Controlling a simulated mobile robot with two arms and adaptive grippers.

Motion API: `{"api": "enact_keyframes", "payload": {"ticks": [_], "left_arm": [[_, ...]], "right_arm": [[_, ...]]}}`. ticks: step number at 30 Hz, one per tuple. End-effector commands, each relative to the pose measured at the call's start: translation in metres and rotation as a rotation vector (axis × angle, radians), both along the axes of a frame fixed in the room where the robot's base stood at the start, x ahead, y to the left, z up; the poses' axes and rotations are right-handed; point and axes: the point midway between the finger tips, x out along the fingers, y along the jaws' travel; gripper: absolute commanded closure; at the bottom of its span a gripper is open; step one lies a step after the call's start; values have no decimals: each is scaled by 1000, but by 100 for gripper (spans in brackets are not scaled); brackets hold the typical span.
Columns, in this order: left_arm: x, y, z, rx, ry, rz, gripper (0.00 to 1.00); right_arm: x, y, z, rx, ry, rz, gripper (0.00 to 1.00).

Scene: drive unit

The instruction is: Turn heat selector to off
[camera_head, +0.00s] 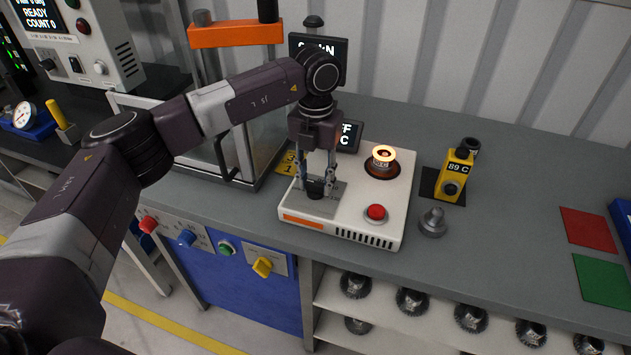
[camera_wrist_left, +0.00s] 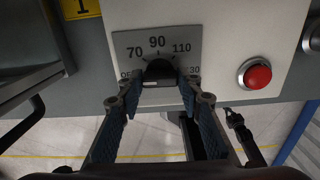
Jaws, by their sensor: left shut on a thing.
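The heat selector is a black knob (camera_head: 315,188) on a grey dial plate at the front left of the white heater unit (camera_head: 345,215). In the left wrist view the knob (camera_wrist_left: 160,71) sits in a plate (camera_wrist_left: 190,40) marked OFF at left, then 70, 90, 110 and 130 at right. My left gripper (camera_head: 316,182) points down over the plate. Its two fingers are shut on the knob, one on each side, as the left wrist view also shows (camera_wrist_left: 160,88). The fingers partly cover the OFF and 130 marks. I cannot tell which mark the knob points to. My right gripper is not in view.
A red button (camera_head: 375,212) and a glowing round heater (camera_head: 383,160) are on the same unit. A yellow device reading 89 C (camera_head: 454,178) and a grey metal part (camera_head: 433,222) stand to the right. An orange-topped frame (camera_head: 236,34) stands close behind my left arm.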

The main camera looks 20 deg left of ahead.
Motion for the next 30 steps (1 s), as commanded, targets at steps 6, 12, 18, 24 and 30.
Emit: {"api": "enact_keyframes", "payload": {"ticks": [6, 12, 18, 24, 30], "left_arm": [[1, 0, 2, 0, -5, 39, 91], [1, 0, 2, 0, -5, 46, 91], [2, 0, 2, 0, -6, 46, 91], [1, 0, 2, 0, -4, 45, 49], [1, 0, 1, 0, -2, 43, 49]], "right_arm": [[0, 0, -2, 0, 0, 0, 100], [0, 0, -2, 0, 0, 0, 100], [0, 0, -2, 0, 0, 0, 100], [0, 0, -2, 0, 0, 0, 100], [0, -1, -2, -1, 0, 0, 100]]}}
